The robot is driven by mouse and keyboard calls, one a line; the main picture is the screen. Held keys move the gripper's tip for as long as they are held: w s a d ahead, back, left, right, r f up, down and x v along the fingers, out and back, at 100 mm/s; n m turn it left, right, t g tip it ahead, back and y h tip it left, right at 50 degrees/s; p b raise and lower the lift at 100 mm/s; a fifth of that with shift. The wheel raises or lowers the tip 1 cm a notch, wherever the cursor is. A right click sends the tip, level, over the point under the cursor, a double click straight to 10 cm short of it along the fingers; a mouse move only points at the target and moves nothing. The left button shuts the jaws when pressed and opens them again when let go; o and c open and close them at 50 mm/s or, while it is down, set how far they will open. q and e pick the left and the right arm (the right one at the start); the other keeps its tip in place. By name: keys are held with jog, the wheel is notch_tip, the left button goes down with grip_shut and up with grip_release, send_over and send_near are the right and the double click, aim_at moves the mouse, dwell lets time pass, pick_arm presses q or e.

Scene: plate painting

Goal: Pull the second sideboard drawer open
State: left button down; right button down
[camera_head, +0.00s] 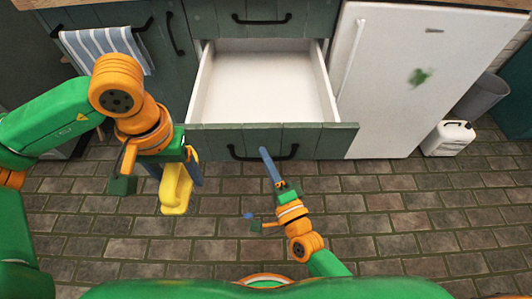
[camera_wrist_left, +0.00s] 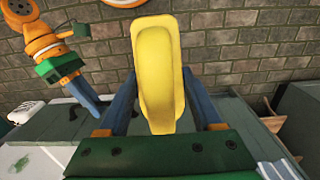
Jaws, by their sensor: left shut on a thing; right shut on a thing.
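The second sideboard drawer (camera_head: 330,139), below the top drawer (camera_head: 300,30), is pulled well out. Its white inside (camera_head: 265,85) looks empty. My right gripper (camera_head: 265,153) is shut on its black bar handle (camera_head: 288,155), with the blue fingers reaching it from the front. The right gripper also shows in the left wrist view (camera_wrist_left: 88,95). My left gripper (camera_head: 177,172) is shut on a yellow rounded object (camera_head: 175,190), held in front of the cabinet left of the drawer. The yellow object (camera_wrist_left: 159,75) fills the space between the fingers in the left wrist view.
A white appliance door (camera_head: 390,80) with a green smudge stands right of the drawer. A striped towel (camera_head: 105,48) hangs from a bar at the left. A white canister (camera_head: 448,138) and a grey bin (camera_head: 484,98) stand at the right. The brick-patterned floor in front is clear.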

pick_arm(q)
jog(key=shift+s, duration=0.35)
pick_arm(e)
jog(key=shift+s, duration=0.55)
jog(key=c, duration=0.9)
grip_release()
jog(key=v, duration=1.2)
jog(key=shift+f, duration=0.1)
